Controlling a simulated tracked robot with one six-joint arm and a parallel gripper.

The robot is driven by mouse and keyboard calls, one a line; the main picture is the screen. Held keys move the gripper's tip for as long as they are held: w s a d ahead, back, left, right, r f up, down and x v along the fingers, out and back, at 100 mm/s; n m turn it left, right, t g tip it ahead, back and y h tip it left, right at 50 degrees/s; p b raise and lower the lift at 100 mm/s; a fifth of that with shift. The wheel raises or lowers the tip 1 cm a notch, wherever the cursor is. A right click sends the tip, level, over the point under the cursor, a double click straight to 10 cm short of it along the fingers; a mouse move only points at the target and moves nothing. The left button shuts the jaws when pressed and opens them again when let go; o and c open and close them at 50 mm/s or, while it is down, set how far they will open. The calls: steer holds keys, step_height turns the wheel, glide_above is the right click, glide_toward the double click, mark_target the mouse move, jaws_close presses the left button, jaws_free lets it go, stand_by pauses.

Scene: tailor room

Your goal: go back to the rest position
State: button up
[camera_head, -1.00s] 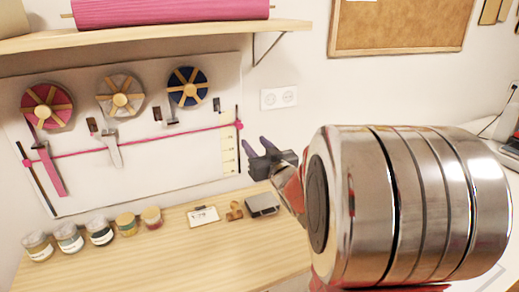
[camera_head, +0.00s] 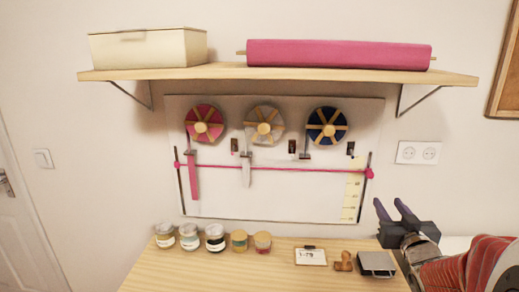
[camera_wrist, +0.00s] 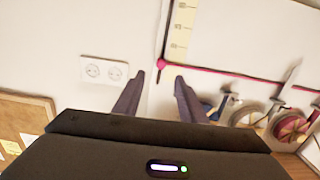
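My gripper (camera_head: 393,209) is at the lower right of the head view, with its two purple-grey fingers pointing up and to the left. It also shows in the wrist view (camera_wrist: 157,97), where the two fingers stand apart with bare wall and a strip of the board between them. Nothing is held between them. In the head view the gripper appears in front of the wall, above the right end of the wooden table (camera_head: 190,278). My red and metal arm runs off the lower right corner.
A wooden shelf (camera_head: 225,73) holds a cream box (camera_head: 148,48) and a pink roll (camera_head: 338,54). Below hangs a white board (camera_head: 290,206) with three ribbon spools. Several jars (camera_head: 215,238), a card (camera_head: 311,257), a wooden stamp (camera_head: 343,261) and an ink pad (camera_head: 376,264) stand on the table.

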steer(key=s+d+f+m+g+h, duration=0.2)
steer(key=s+d+f+g, duration=0.25)
steer(key=f, duration=0.45)
steer(key=s+a+f+g, duration=0.4)
steer(key=s+a+g, duration=0.1)
steer(key=s, duration=0.2)
steer(key=s+a+r+n+y, duration=0.1)
steer(key=s+a, duration=0.3)
steer(key=a, duration=0.4)
steer(key=s+a+r+n+g+y, duration=0.1)
steer(key=s+a+r+y, duration=0.1)
steer(key=s+a, duration=0.3)
steer(key=s+a+r+n+g+y, duration=0.1)
steer(key=s+a, duration=0.4)
steer(key=a, duration=0.6)
step_height(320, 180, up, 3)
steer(key=shift+s+a+f+n+y, duration=0.2)
steer(key=shift+a+n+y, duration=0.2)
steer(key=shift+y, duration=0.3)
